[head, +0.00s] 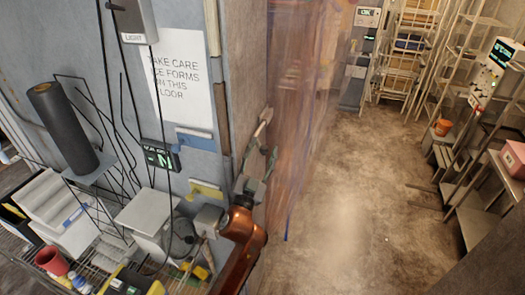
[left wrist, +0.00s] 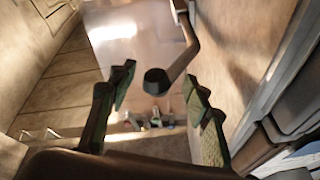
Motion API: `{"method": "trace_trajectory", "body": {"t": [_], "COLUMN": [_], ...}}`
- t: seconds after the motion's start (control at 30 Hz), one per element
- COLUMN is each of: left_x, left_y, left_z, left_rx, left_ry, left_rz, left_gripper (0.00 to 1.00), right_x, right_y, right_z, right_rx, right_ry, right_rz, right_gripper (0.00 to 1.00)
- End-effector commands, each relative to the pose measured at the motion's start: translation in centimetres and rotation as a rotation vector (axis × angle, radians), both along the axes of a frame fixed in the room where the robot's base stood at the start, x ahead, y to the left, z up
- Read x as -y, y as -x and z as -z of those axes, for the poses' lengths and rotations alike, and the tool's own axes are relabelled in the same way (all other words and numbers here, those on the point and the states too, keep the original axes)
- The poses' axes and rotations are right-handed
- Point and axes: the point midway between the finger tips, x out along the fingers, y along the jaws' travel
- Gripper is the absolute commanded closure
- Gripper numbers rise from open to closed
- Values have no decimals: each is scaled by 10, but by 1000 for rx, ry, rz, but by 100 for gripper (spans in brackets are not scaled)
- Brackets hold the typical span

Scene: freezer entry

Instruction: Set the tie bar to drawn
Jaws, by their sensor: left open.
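The tie bar (left wrist: 188,45) shows in the left wrist view as a bent brownish bar coming down from the top, ending in a dark round knob (left wrist: 155,81). In the head view a small pale bar (head: 264,121) near the wall edge looks like the same bar. My left gripper (head: 259,156) is open beside it at the curtain's edge. In the left wrist view its green fingers (left wrist: 158,88) stand on either side of the knob, with gaps visible on both sides. Whether the knob is at fingertip depth is unclear. My right gripper is in neither view.
A translucent strip curtain (head: 300,90) hangs just right of my gripper. The grey wall (head: 200,85) with a sign (head: 180,84) is to the left. A wire shelf (head: 105,255) with boxes and a red cup (head: 51,261) stands lower left. The floor (head: 345,190) beyond is clear.

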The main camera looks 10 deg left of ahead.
Motion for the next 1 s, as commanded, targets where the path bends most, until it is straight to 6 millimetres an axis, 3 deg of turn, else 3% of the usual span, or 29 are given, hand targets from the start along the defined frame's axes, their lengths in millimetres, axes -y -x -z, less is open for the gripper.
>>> {"method": "trace_trajectory", "body": {"t": [0.17,0.6,0.8,1.0], "left_x": [-2,-20,-24,-24], "left_y": [12,90,107,110], "left_z": [5,36,42,43], "left_rx": [0,-3,-3,-1], "left_ry": [1,2,0,0], "left_rz": [2,0,-1,0], "left_gripper": [55,55,55,55], "right_x": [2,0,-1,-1], "right_y": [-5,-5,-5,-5], "right_z": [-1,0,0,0], "right_rx": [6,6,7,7], "right_ry": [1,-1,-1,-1], "right_rz": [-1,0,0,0], "right_gripper": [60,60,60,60]}}
